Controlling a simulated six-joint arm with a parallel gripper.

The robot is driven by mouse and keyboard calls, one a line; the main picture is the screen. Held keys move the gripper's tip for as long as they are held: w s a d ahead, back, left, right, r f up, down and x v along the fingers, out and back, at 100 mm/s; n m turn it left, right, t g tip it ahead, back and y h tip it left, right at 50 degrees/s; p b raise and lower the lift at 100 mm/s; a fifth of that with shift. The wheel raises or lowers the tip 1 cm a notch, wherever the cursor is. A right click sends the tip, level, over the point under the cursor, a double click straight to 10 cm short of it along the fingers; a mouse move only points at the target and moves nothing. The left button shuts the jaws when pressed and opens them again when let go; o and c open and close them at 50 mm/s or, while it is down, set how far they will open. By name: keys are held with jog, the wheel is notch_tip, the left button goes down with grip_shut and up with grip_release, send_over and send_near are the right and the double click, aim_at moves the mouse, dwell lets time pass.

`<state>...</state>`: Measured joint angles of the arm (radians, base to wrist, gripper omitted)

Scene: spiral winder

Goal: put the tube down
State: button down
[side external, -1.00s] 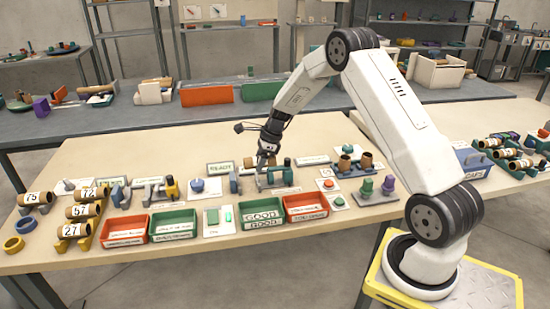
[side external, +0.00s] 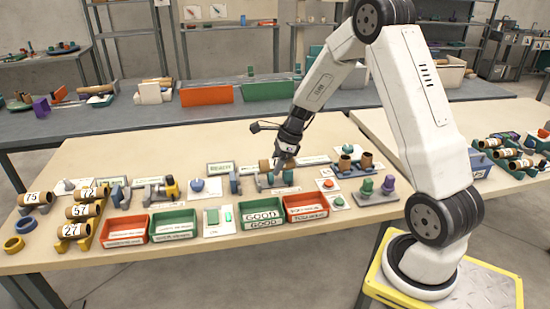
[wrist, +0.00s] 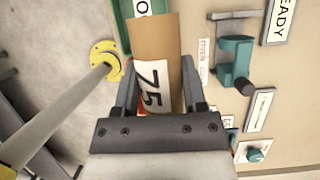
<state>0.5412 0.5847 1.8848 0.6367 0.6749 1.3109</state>
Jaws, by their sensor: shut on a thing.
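A brown cardboard tube (wrist: 155,45) with a white label reading 75 lies between the two fingers of my gripper (wrist: 160,75) in the wrist view. The gripper is shut on it. In the side view the tube (side external: 266,165) shows partly beside my gripper (side external: 281,166), above the middle of the bench near the grey and teal fixture. The fingers hide part of the tube there. I cannot tell how far it is above the bench.
A green GOOD tray (side external: 262,215) and a red tray (side external: 305,207) stand in front. The teal fixture (wrist: 235,60) is right of the tube in the wrist view. Other numbered tubes (side external: 85,210) rest on a yellow rack at left. Open bench lies behind.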

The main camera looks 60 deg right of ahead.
dwell(0.5)
jog(key=s+a, duration=0.9)
jog(key=s, duration=0.3)
jog(key=shift+f, duration=0.35)
send_over(257, 217)
jog(key=s, duration=0.2)
jog(key=f, duration=0.8)
jog(key=shift+d+f, duration=0.25)
jog(key=shift+f, duration=0.05)
jog(key=shift+w+d+f, duration=0.1)
jog(key=shift+w+f, duration=0.2)
jog(key=shift+f, duration=0.1)
jog(key=shift+w+f, duration=0.3)
jog(key=shift+f, duration=1.55)
